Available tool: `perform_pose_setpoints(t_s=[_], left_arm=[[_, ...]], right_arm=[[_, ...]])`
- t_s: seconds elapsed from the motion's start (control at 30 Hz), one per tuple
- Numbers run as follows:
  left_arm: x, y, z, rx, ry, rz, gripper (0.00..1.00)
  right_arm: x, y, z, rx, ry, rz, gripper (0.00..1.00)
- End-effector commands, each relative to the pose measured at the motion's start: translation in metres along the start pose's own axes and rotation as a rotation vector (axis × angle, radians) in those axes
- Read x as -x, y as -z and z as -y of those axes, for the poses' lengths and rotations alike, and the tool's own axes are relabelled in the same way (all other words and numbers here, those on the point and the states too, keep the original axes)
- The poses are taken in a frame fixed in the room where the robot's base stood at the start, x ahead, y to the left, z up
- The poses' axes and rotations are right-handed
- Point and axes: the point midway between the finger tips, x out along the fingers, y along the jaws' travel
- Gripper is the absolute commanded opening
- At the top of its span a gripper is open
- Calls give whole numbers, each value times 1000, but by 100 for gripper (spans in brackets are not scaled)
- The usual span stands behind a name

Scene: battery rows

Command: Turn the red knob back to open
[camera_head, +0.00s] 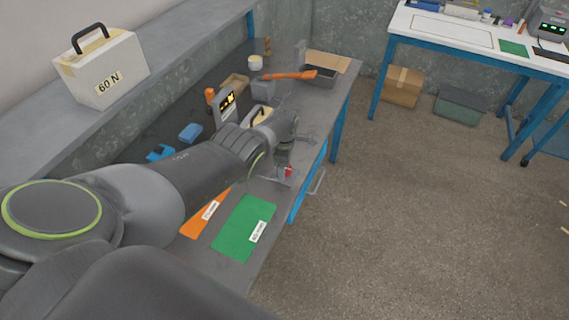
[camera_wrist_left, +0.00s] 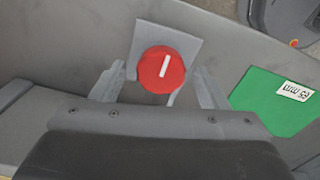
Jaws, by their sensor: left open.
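The red knob (camera_wrist_left: 161,69) shows in the left wrist view as a round disc with a white bar on its face. The bar is tilted slightly off the picture's vertical. Behind the knob is a light grey square plate (camera_wrist_left: 184,37). My left gripper (camera_wrist_left: 158,90) is open, with one finger on each side of the knob. I cannot tell whether the fingers touch it. In the head view the knob (camera_head: 288,171) is a small red spot near the bench's front edge, just beside my left gripper (camera_head: 284,163). My right gripper is not in view.
A green mat (camera_head: 241,228) and an orange mat (camera_head: 200,220) lie on the grey bench close to the knob. An orange-handled tool (camera_head: 290,75) and a dark tray (camera_head: 320,77) are farther back. A 60 N case (camera_head: 103,70) stands on the shelf at left.

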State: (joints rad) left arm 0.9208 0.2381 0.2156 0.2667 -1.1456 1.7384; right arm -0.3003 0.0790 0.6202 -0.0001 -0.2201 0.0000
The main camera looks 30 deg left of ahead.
Motion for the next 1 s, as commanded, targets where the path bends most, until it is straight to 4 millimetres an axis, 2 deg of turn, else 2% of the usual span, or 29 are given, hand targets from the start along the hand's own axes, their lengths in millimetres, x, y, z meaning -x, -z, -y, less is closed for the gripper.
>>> perform_pose_setpoints(t_s=[0.27, 0.77, 0.83, 1.0], left_arm=[[17, 0, 1, -1, 2, 0, 68], [93, 1, 0, 0, -1, -1, 68], [94, 0, -1, -1, -2, 0, 68], [110, 0, -1, 0, -2, 0, 68]], right_arm=[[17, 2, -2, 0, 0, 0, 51], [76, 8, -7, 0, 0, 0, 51], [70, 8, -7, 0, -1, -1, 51], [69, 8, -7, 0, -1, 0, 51]])
